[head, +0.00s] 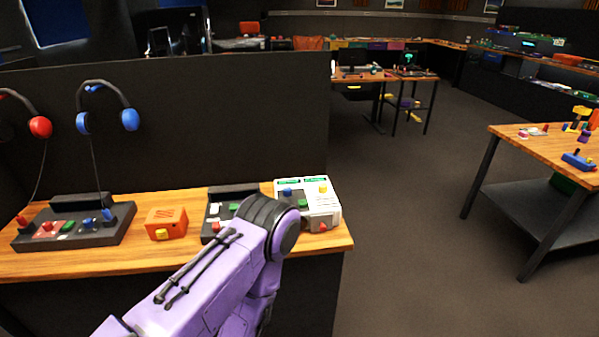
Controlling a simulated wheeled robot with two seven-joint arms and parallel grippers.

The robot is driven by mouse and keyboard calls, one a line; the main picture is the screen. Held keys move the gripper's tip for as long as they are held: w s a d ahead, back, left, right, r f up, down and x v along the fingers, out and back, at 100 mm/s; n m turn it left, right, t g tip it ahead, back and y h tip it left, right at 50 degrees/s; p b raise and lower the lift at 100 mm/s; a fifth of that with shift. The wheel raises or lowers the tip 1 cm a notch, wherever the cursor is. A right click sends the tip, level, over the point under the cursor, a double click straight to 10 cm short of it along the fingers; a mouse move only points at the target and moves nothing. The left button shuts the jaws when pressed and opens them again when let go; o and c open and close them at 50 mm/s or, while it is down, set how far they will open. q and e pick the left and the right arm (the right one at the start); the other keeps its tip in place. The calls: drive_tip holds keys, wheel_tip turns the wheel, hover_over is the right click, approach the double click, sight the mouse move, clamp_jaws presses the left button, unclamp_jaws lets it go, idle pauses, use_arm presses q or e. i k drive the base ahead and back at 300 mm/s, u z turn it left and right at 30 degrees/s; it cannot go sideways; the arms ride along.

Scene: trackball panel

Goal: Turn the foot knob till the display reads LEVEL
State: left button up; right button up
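A white panel box (332,211) stands at the right end of the wooden bench. It has small green strips (288,181) along its top, too small to read, and blue, green, yellow and red (322,227) controls. I cannot tell which part is the foot knob. A purple arm of mine rises from the lower left, and its dark joint covers the box's lower left part. Neither of my grippers shows.
On the bench (190,262), a dark panel (213,212) is partly behind my arm, beside an orange box (166,222) and a wide dark console (120,225). Headphones (130,119) hang on the dark partition (230,120). Open floor lies right, before another table (520,150).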

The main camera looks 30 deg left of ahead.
sight(323, 188)
drive_tip(key=u, duration=0.65)
drive_tip(key=i, duration=0.8)
drive_tip(key=u, duration=0.65)
